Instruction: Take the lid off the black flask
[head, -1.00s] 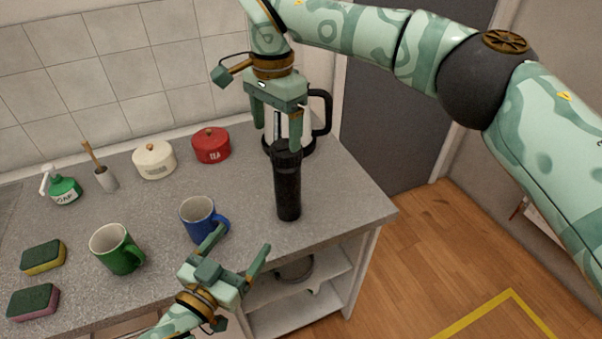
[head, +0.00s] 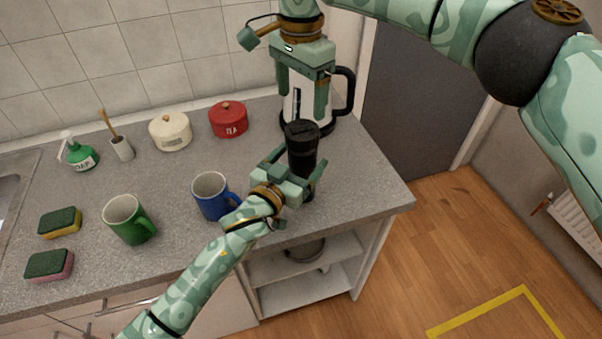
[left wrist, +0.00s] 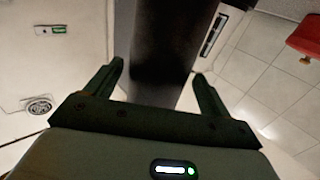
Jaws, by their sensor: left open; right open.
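The black flask (head: 302,160) stands upright near the right end of the grey counter, with its black lid (head: 301,130) on top. My left gripper (head: 299,172) is open at the flask's body, below the lid, with a finger on either side. In the left wrist view the dark flask body (left wrist: 168,50) rises between the two open fingers (left wrist: 160,85). I cannot tell whether the fingers touch it. My right gripper (head: 301,100) is open above and just behind the lid, pointing down, its fingers in front of the kettle.
A kettle (head: 345,92) stands behind the flask. A blue mug (head: 212,197) and a green mug (head: 128,220) are to the left. A red tea tin (head: 229,120) and a cream tin (head: 171,132) stand at the back. The counter's right edge (head: 385,212) is close by.

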